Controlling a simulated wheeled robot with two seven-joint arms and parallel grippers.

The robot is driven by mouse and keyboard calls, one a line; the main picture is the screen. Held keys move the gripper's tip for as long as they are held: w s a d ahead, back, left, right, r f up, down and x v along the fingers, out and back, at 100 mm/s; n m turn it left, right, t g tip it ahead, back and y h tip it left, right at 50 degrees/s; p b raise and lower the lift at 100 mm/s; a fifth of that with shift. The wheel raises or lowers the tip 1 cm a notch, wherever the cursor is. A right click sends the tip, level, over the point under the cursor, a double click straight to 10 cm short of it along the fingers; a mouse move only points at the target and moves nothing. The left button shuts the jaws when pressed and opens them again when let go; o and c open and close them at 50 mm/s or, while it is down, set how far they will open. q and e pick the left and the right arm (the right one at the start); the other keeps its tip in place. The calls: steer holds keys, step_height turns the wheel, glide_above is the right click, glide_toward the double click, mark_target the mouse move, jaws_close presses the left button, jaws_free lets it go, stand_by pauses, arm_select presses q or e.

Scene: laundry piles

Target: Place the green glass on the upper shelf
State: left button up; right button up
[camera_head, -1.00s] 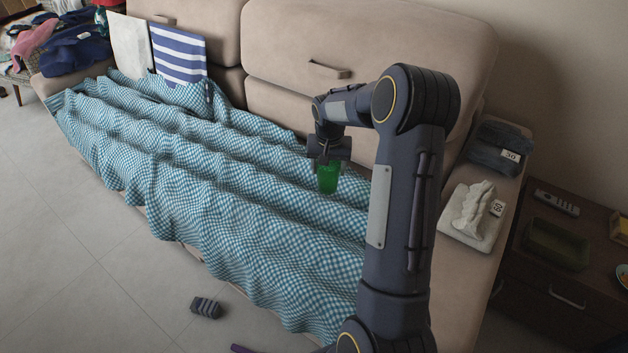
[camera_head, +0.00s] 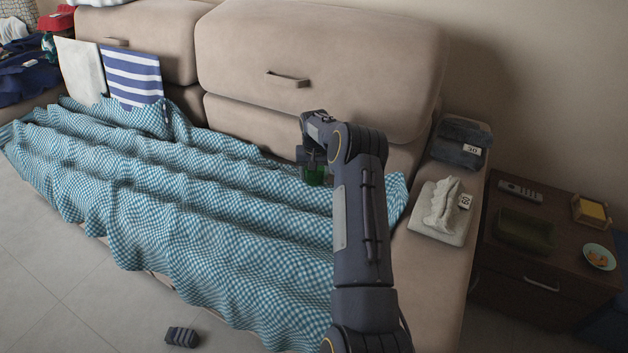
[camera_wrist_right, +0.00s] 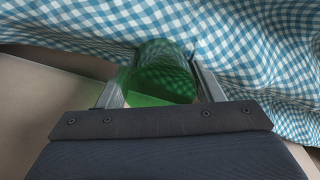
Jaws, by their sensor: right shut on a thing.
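The green glass (camera_head: 315,176) is in my right gripper (camera_head: 312,168), over the far right part of the blue checked blanket (camera_head: 180,190). In the right wrist view, the green glass (camera_wrist_right: 163,72) sits between the two fingers of my right gripper (camera_wrist_right: 162,92), which are shut on it. I can see the blanket through the see-through green wall. In the head view the arm and gripper hide the upper part of the glass. My left gripper is in no view. I see no upper shelf that I can make out.
The beige sofa's armrest (camera_head: 428,262) carries a folded white cloth (camera_head: 440,212) and folded dark jeans (camera_head: 460,143). A dark cabinet (camera_head: 560,270) beside it holds a remote (camera_head: 520,190), a tray (camera_head: 524,232) and a plate (camera_head: 599,257).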

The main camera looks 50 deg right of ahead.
steer(key=shift+f, duration=1.35)
steer(key=shift+f+b, duration=0.15)
steer(key=shift+b, duration=0.2)
steer(key=o, duration=1.1)
